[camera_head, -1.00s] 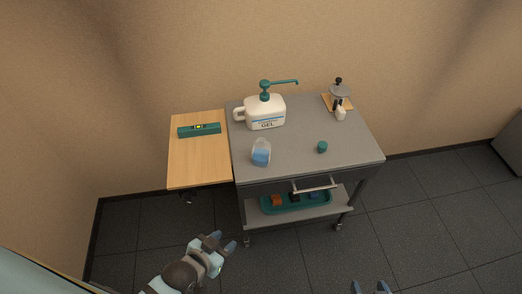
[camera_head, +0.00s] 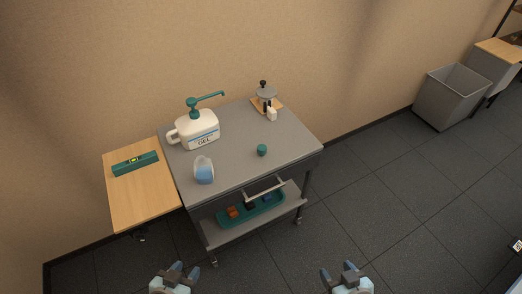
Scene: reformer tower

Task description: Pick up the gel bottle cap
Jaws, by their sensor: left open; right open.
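A small teal cap (camera_head: 262,150) stands on the grey cart top (camera_head: 236,159), right of its middle. The white gel bottle (camera_head: 197,131) with a teal pump stands at the back left of the cart top, apart from the cap. My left gripper (camera_head: 177,268) is open and empty at the bottom of the view, in front of the cart. My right gripper (camera_head: 346,269) is open and empty at the bottom, right of the cart. Both are well away from the cap.
A clear cup with blue liquid (camera_head: 204,171) stands left of the cap. A wooden side leaf (camera_head: 139,196) holds a teal device (camera_head: 135,164). A grey bin (camera_head: 450,98) stands right.

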